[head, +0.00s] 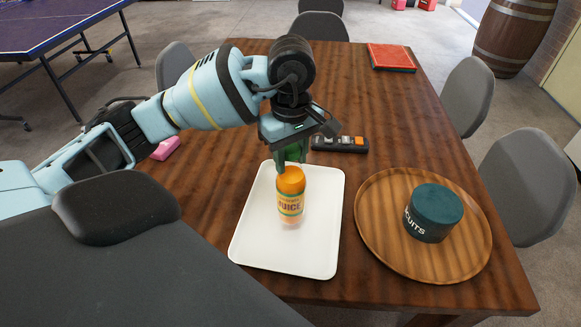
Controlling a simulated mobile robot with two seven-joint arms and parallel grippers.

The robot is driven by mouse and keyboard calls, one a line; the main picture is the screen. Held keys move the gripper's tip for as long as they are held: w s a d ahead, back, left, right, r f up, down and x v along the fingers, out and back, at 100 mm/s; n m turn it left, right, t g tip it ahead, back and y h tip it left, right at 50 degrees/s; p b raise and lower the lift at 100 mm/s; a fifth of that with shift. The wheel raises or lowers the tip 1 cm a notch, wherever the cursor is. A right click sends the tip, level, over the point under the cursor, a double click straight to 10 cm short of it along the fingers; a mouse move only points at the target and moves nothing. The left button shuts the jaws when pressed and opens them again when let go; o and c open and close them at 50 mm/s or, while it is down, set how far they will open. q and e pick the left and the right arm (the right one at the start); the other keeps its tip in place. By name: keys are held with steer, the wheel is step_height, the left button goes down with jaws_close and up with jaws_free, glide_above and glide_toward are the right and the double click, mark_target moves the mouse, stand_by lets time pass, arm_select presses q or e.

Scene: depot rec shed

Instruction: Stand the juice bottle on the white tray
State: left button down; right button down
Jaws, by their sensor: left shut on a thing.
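The juice bottle (290,190) is orange with a yellow label and stands upright over the middle of the white tray (258,245). My left gripper (290,158) comes down from above and is shut on the bottle's upper part, around the green cap. The bottle's base appears at or just above the tray surface; I cannot tell if it touches. The tray is otherwise empty and lies near the table's front edge. My right gripper is not in view.
A round wooden tray (372,240) with a dark green biscuit tin (434,212) is to the right. A dark holder (340,145) with orange and white pieces lies behind the white tray. A pink block (165,148) is left, a red book (390,56) far back. Grey chairs surround the wooden table (400,120).

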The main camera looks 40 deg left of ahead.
mark_target(291, 169)
arm_select(q)
step_height(291, 169, down, 3)
steer(key=shift+r, duration=0.15)
steer(key=shift+f, duration=0.35)
